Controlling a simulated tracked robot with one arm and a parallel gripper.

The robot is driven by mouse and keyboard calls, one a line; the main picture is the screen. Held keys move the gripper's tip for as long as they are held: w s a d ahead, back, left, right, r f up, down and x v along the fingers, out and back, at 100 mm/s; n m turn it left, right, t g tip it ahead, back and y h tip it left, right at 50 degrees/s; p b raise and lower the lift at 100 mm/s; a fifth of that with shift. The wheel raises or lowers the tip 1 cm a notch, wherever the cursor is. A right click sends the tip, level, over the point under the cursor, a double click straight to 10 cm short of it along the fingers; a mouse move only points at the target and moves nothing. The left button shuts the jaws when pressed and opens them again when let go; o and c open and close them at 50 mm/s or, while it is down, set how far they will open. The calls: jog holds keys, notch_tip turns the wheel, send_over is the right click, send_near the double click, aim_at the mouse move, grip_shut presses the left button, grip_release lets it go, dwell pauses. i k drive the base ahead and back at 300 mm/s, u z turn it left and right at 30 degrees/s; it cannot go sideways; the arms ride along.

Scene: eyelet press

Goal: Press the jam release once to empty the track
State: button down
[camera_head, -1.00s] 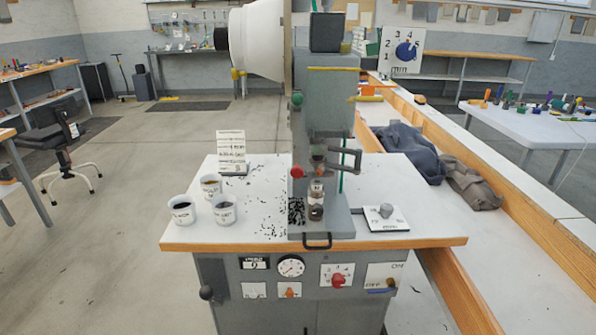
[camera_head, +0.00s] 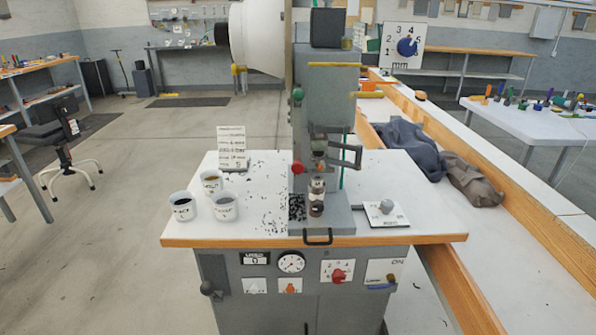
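The eyelet press (camera_head: 325,120) stands upright on a white bench top with a wooden edge. No label reading jam release can be read, so I cannot tell which control it is. A white drum (camera_head: 257,38) sits at the upper left of the press. The track and its contents cannot be made out. My gripper is not in view.
Three labelled cups (camera_head: 224,207) and a card stand (camera_head: 232,148) are on the left. Dark bits lie scattered by the press base. A small plate with a knob (camera_head: 385,212) is on the right. The front panel has a gauge (camera_head: 291,262), a red dial (camera_head: 338,275) and a blue-handled lever (camera_head: 381,286).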

aim_at(297, 168)
jog(key=k, duration=1.3)
jog(key=z, duration=0.1)
jog(key=i, duration=1.75)
jog(key=u, duration=0.65)
